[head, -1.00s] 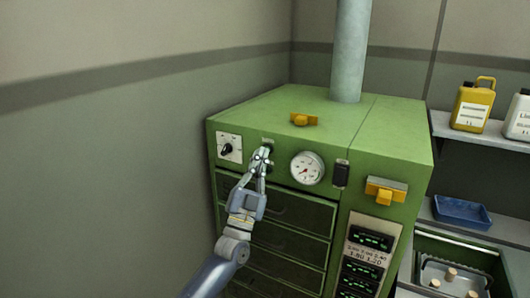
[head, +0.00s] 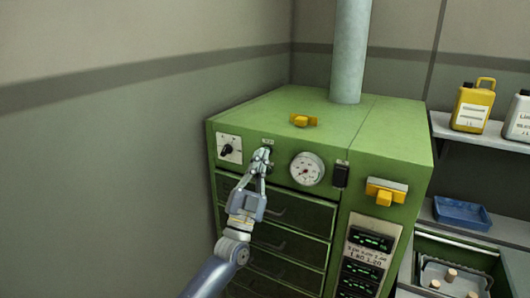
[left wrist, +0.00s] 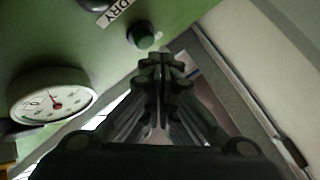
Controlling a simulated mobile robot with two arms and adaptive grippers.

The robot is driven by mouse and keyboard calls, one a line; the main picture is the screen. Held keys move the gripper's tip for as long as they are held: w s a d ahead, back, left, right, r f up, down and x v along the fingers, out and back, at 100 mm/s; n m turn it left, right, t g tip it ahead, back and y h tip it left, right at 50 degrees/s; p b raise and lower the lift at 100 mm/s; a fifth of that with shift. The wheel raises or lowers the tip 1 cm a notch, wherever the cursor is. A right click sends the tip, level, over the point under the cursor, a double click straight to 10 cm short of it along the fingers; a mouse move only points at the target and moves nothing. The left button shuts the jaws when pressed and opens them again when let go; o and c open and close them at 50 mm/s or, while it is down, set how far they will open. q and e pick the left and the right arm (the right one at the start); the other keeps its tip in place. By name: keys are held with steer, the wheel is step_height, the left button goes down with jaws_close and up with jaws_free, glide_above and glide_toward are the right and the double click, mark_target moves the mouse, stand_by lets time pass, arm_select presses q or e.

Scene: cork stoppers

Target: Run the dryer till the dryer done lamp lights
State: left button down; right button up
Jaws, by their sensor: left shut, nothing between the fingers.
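The green dryer cabinet (head: 390,140) stands in the corner, with drawers (head: 290,212) in its front. My left gripper (head: 262,154) is shut and empty, in front of the upper panel between the selector knob (head: 229,149) and the round dial gauge (head: 306,169). In the left wrist view, the closed fingertips (left wrist: 161,60) are close to a dark green round button (left wrist: 145,38) beside a label reading DRY (left wrist: 115,11). I cannot tell whether they touch it. A dark round part is cut off at that view's top edge. I cannot make out a lit lamp. My right gripper is out of view.
A dark switch (head: 341,175), a yellow-handled part (head: 386,191) and dark displays with green marks (head: 371,240) are on the front. A grey pipe (head: 350,50) rises from the top. Shelves at right hold a yellow jug (head: 473,106) and blue tray (head: 462,213).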

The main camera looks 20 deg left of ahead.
arm_select(q)
steer(key=shift+w, duration=0.45)
steer(key=shift+w+d+b, duration=0.1)
steer(key=shift+w+b, duration=0.3)
steer(key=shift+b, duration=0.2)
stand_by(0.4)
steer(key=shift+s, duration=0.15)
stand_by(0.3)
steer(key=shift+s+p, duration=0.6)
steer(key=shift+s, duration=0.15)
